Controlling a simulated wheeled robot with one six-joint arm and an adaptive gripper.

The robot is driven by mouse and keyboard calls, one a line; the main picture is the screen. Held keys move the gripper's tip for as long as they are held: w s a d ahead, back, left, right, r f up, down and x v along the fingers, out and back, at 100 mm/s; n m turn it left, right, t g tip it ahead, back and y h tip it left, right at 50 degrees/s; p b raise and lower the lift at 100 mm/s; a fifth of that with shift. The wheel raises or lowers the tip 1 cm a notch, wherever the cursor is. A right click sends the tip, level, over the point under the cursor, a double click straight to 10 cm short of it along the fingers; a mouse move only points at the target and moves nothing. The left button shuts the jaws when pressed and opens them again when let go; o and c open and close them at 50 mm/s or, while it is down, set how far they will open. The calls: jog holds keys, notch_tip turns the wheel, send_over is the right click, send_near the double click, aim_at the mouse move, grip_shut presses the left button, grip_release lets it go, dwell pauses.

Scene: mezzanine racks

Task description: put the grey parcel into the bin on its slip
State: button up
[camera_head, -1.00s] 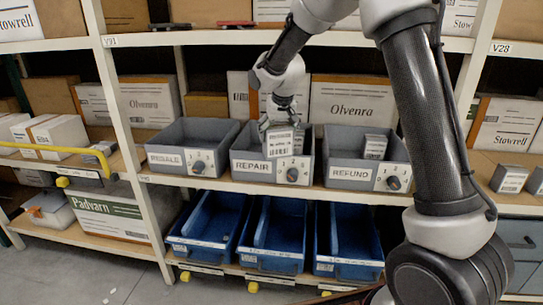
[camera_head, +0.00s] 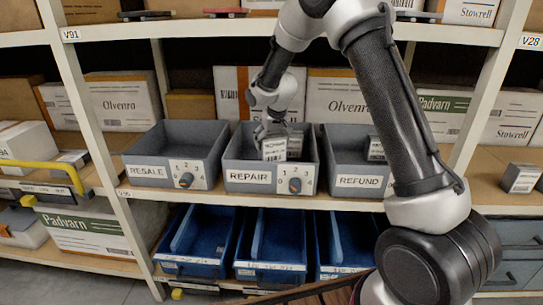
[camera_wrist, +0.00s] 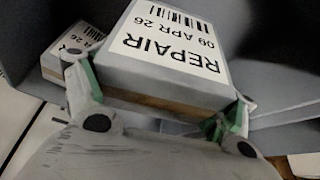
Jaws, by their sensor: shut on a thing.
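The grey parcel (camera_wrist: 165,60) has a white slip reading REPAIR, 09 APR 26, with a barcode. My gripper (camera_wrist: 160,97) is shut on it, one green-padded finger on each side. In the head view my gripper (camera_head: 270,133) points down into the grey REPAIR bin (camera_head: 249,177), and the parcel (camera_head: 273,149) shows within its opening. Whether the parcel touches the bin floor is hidden by the front wall. A second labelled parcel (camera_head: 295,144) stands in the same bin, close behind and right of the held one.
The RESALE bin (camera_head: 147,171) is on the left and looks empty. The REFUND bin (camera_head: 358,181) on the right holds a parcel (camera_head: 376,149). Cartons (camera_head: 123,101) stand behind the bins. A shelf above (camera_head: 190,31) limits height. Blue bins (camera_head: 270,267) sit below.

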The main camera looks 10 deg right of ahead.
aim_at(274, 137)
jog(key=shift+f, duration=2.45)
jog(key=shift+f, duration=0.15)
jog(key=o, duration=1.5)
jog(key=shift+c, duration=0.2)
jog(key=v, duration=1.2)
